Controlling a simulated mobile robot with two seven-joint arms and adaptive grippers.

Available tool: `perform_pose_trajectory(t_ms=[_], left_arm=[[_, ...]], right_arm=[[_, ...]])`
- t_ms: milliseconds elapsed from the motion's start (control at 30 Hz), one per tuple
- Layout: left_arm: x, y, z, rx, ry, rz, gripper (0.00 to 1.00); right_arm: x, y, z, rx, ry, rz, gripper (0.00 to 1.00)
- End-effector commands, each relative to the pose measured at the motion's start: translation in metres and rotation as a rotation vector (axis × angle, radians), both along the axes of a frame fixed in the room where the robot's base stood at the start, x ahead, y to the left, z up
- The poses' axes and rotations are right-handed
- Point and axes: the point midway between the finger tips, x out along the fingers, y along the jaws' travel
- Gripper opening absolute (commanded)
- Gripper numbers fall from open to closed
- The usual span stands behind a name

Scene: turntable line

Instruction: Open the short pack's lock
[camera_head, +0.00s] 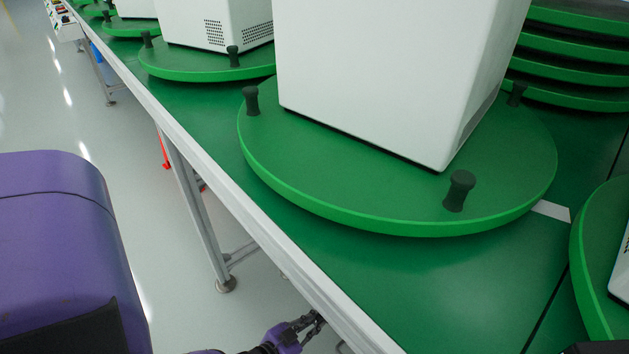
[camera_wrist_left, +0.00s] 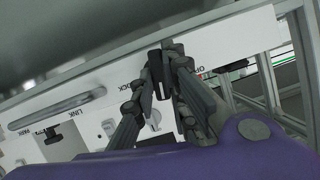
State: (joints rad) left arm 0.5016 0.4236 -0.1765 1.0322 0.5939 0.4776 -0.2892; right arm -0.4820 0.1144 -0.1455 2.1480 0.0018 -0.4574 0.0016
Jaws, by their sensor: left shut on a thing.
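A white panel (camera_wrist_left: 85,108) on the side of the line fills the middle of the left wrist view. It bears tilted, partly hidden lettering that seems to read LOCK on the left and OPEN on the right. My left gripper (camera_wrist_left: 168,62) stands between these words, its fingers shut on a narrow dark lock handle (camera_wrist_left: 157,80). The fingers hide much of the handle, so I cannot tell its exact position. In the head view my left gripper (camera_head: 314,321) is low beside the rail, and the panel is hidden there. My right gripper is not in view.
A grey bar handle (camera_wrist_left: 58,107) and a dark knob (camera_wrist_left: 50,135) sit left on the panel, near LINK and PARK lettering. Above, green turntables (camera_head: 330,205) with black pegs carry white boxes (camera_head: 385,70). A pale rail (camera_head: 255,230) edges the line; the floor beside it is open.

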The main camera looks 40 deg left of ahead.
Motion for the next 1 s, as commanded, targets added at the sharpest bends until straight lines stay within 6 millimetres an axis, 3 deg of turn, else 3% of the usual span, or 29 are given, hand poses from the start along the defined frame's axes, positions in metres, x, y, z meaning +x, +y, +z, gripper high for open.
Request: perform_pose_trajectory(t_ms=[333,867,900,1000], left_arm=[[0.0,0.0012,-0.0005,-0.143,0.012,-0.001,0.0],[0.0006,0.0009,0.0005,-0.172,0.012,0.001,0.0],[0.0007,0.0009,0.0004,-0.172,0.012,0.001,0.14],[0.0008,0.001,0.0005,-0.172,0.011,0.002,0.28]], right_arm=[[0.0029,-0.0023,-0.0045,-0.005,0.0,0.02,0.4],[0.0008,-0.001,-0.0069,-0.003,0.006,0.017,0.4],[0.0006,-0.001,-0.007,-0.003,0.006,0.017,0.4],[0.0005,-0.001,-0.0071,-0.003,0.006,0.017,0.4]])
